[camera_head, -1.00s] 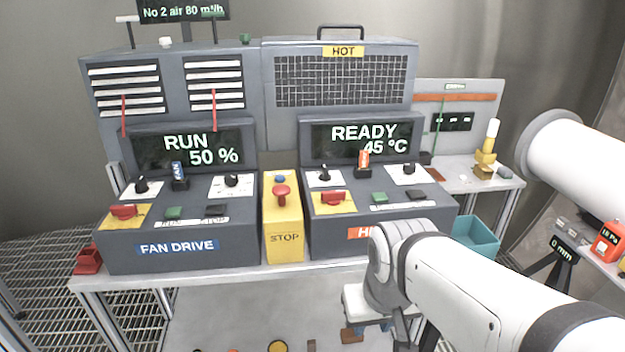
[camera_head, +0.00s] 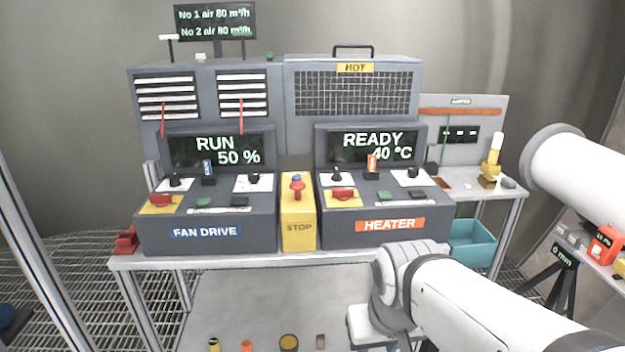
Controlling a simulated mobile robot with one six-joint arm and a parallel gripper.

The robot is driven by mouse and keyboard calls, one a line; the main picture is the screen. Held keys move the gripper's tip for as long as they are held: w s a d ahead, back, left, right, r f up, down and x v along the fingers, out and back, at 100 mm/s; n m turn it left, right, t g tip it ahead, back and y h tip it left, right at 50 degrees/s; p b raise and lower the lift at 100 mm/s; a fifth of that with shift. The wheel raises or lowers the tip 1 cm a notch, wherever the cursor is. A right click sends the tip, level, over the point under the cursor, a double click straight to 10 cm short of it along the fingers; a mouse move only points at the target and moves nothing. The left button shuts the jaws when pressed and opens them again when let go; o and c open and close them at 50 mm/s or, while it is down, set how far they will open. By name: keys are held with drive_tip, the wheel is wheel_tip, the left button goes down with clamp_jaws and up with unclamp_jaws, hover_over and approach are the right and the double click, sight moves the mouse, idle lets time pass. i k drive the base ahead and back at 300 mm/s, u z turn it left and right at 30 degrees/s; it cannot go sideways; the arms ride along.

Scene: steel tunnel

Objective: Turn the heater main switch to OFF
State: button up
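The heater console (camera_head: 385,232) stands on the bench, right of the yellow STOP box, with an orange HEATER label. Its display (camera_head: 372,147) reads READY 40 °C. A red rotary handle on a yellow plate (camera_head: 343,194), which looks like the heater main switch, sits at the console's left front. The handle looks roughly crosswise; its position marks are too small to read. My arm reaches in from the lower right, its wrist low in front of the bench, below and right of the switch and apart from it. My gripper's fingers do not show.
The fan drive console (camera_head: 208,245) on the left has a similar red handle (camera_head: 160,200) and reads RUN 50 %. The STOP box (camera_head: 299,232) with a red knob stands between the consoles. A teal bin (camera_head: 472,240) is at right. A side table with a red device (camera_head: 606,243) is far right.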

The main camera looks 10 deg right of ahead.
sight(342, 194)
drive_tip(key=z, duration=0.05)
drive_tip(key=i, duration=1.05)
drive_tip(key=z, duration=0.55)
